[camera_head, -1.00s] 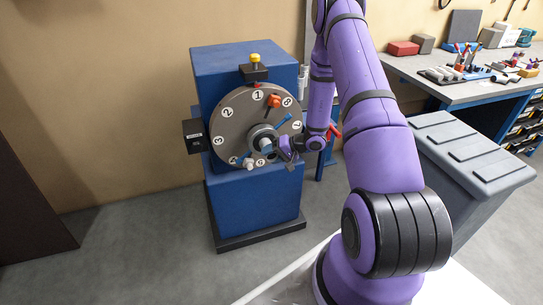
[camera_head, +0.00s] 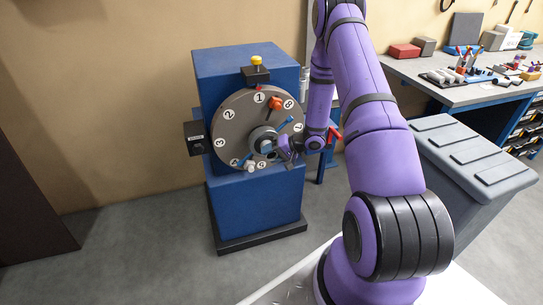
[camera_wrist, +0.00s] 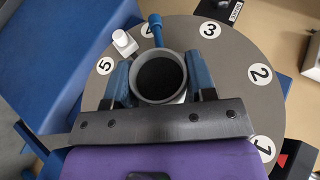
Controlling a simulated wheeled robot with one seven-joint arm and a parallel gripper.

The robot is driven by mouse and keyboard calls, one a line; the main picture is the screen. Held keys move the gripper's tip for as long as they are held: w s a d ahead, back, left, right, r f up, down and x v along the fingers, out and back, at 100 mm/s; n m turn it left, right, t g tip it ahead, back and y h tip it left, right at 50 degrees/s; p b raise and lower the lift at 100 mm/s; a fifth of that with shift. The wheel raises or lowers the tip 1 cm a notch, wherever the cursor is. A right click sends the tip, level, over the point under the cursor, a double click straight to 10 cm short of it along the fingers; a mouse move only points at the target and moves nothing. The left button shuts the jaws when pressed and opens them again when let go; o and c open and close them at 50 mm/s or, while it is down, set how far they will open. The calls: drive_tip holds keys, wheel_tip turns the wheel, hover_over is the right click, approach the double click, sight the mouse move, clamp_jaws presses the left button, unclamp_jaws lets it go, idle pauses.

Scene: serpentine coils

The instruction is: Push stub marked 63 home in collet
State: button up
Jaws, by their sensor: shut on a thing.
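A grey disc (camera_head: 228,142) with numbered white labels is on the front of a blue cabinet (camera_head: 222,72). The collet (camera_head: 258,133) is the round grey hub at its middle. My gripper (camera_head: 284,149) is in front of the hub, at its lower right. In the wrist view, my gripper (camera_wrist: 158,80) has its blue-padded fingers on both sides of a round, grey-rimmed piece with a dark face, which I take as the stub (camera_wrist: 160,77). No mark 63 is legible. Its depth in the collet is hidden.
A blue peg (camera_wrist: 156,30) and a white peg (camera_wrist: 124,42) stick out of the disc close to my fingers. A grey bin (camera_head: 460,150) and a cluttered bench (camera_head: 450,95) stand at the right.

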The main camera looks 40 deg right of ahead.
drive_tip(key=shift+w+d, duration=0.2)
drive_tip(key=shift+w, duration=0.6)
drive_tip(key=o, duration=1.3)
drive_tip(key=v, duration=1.1)
drive_tip(key=shift+w, duration=0.1)
